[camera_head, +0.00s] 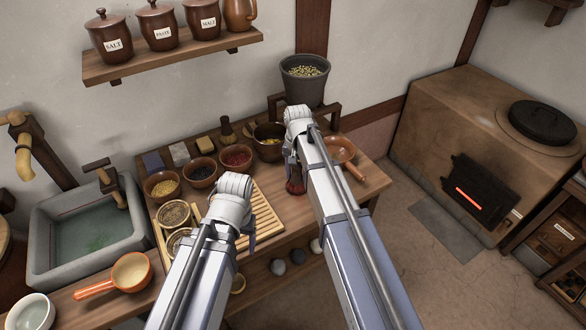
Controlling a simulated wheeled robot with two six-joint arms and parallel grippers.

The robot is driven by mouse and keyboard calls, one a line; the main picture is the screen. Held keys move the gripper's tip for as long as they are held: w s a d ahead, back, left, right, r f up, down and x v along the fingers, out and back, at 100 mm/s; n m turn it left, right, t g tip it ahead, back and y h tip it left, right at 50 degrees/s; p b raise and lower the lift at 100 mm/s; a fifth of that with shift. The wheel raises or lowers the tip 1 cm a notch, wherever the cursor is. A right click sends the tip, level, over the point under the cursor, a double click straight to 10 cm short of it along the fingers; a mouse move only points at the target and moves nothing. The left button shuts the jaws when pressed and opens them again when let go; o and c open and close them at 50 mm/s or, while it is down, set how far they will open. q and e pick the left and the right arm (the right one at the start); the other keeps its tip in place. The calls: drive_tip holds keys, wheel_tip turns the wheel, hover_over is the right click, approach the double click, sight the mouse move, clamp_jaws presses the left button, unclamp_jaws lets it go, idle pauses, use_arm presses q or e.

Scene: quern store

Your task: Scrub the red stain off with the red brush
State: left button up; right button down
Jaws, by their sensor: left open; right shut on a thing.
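My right gripper (290,168) points down over the wooden table (302,212), right of the slatted board. It is shut on the red brush (296,187), whose dark red lower part shows just below the gripper. The arm covers much of the brush, and I cannot tell whether it touches the tabletop. My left gripper (250,238) is open, low over the board's front part, and mostly hidden by its own wrist. I cannot see the red stain; the arms and brush may cover it.
The slatted board (262,212) lies between the grippers. Bowls, including one of red contents (237,157), stand behind it. A terracotta pan (342,150) is right of my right arm. A stone sink (88,232) and an orange-handled pan (129,273) are at left.

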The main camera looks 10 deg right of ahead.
drive_tip(key=shift+s+d, duration=0.15)
drive_tip(key=shift+s, duration=0.25)
use_arm(q)
drive_tip(key=shift+r, duration=0.15)
use_arm(e)
drive_tip(key=shift+s+d+r, duration=0.1)
drive_tip(key=shift+s+d, duration=0.2)
drive_tip(key=shift+s, duration=0.55)
drive_tip(key=shift+s+d, duration=0.3)
drive_tip(key=shift+s, duration=0.55)
drive_tip(key=shift+s, duration=0.1)
drive_tip(key=shift+s+d, duration=0.35)
drive_tip(key=shift+s, duration=0.55)
drive_tip(key=shift+s+d, duration=0.3)
drive_tip(key=shift+s, duration=0.6)
use_arm(q)
wheel_tip(320, 180, up, 6)
drive_tip(key=p, duration=0.6)
use_arm(e)
wheel_tip(320, 180, up, 6)
drive_tip(key=shift+f, duration=0.15)
